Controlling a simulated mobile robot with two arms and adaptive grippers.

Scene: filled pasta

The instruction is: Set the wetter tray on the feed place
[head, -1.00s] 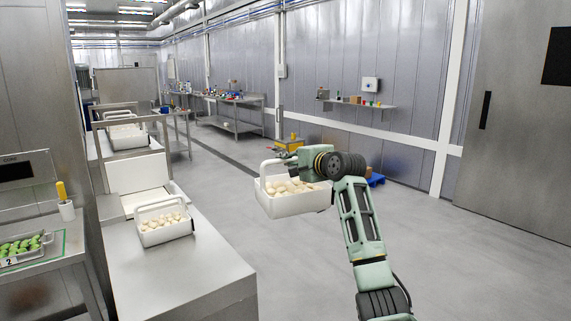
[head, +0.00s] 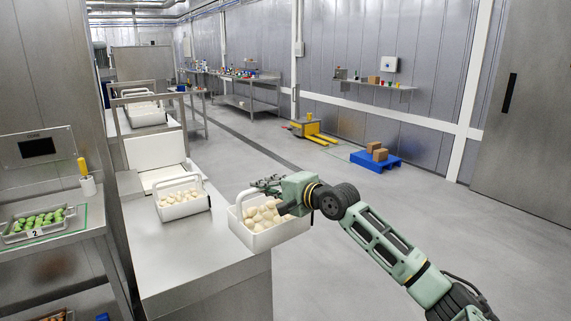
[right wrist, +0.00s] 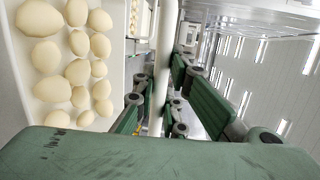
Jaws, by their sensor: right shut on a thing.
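My right gripper (head: 268,184) is shut on the upright handle of a white tray (head: 278,238) filled with pale, rounded pieces. The tray hangs in front of the steel counter's right edge in the picture, roughly level. In the right wrist view, the fingers (right wrist: 165,95) close around the white handle bar, with the pale pieces (right wrist: 72,60) to the left. A second white tray (head: 185,211) with a handle and similar pieces stands on the steel counter (head: 195,255). I cannot tell by look which tray is wetter. My left gripper is out of view.
A white machine or board (head: 157,152) stands behind the counter tray. The counter's front part is bare. A blue pallet (head: 375,160) lies on the open floor.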

